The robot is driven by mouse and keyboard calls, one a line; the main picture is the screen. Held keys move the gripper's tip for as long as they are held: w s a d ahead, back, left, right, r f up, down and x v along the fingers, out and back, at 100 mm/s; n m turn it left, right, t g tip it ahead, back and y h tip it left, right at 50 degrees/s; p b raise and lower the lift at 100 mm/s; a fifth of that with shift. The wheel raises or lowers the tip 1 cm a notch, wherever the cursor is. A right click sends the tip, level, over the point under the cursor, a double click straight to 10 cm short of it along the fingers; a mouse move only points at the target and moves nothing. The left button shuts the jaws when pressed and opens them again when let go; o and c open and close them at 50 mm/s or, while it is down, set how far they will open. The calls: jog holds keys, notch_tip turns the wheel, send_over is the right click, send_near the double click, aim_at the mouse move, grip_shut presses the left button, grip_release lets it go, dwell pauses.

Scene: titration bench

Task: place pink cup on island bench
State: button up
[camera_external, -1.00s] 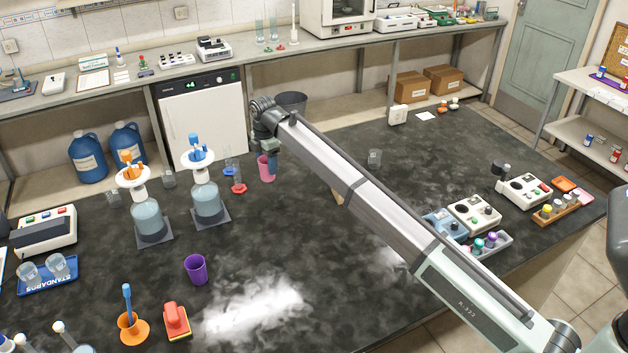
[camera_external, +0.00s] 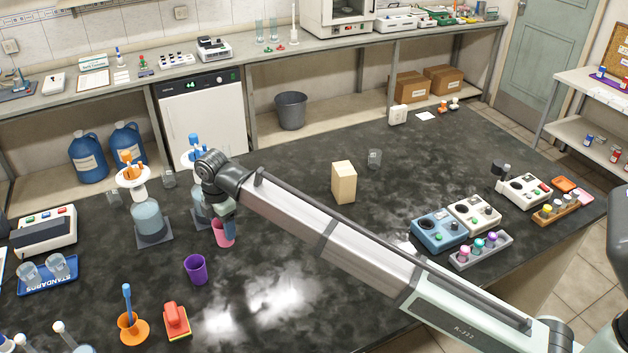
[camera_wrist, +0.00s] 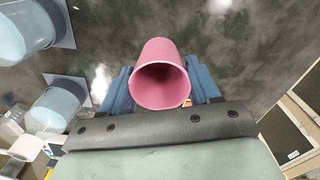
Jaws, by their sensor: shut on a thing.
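The pink cup (camera_external: 223,233) is in my gripper (camera_external: 229,222), above or at the dark island bench (camera_external: 330,260). In the wrist view the pink cup (camera_wrist: 160,75) sits between the two blue fingers of my gripper (camera_wrist: 162,90), which are shut on its sides. I look into its open mouth. I cannot tell whether its base touches the bench. A purple cup (camera_external: 196,269) stands on the bench just in front and left of the pink one.
Two glass-vessel dispensers (camera_external: 147,222) stand behind and left, one partly hidden by my arm. A beige block (camera_external: 344,182) and a small clear beaker (camera_external: 375,158) stand right of the arm. An orange holder (camera_external: 132,327) and a red-orange block (camera_external: 176,320) are at the front left.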

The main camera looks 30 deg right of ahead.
jog(key=shift+s+d+f+m, duration=0.2)
jog(key=shift+s+d+m, duration=0.25)
jog(key=shift+m, duration=0.45)
jog(key=shift+s+a+m, duration=0.1)
jog(key=shift+m, duration=0.8)
jog(key=shift+f, duration=4.95)
jog(key=shift+f, duration=0.15)
jog(key=o, duration=1)
notch_tip(320, 180, up, 12)
jog(key=shift+r, duration=0.15)
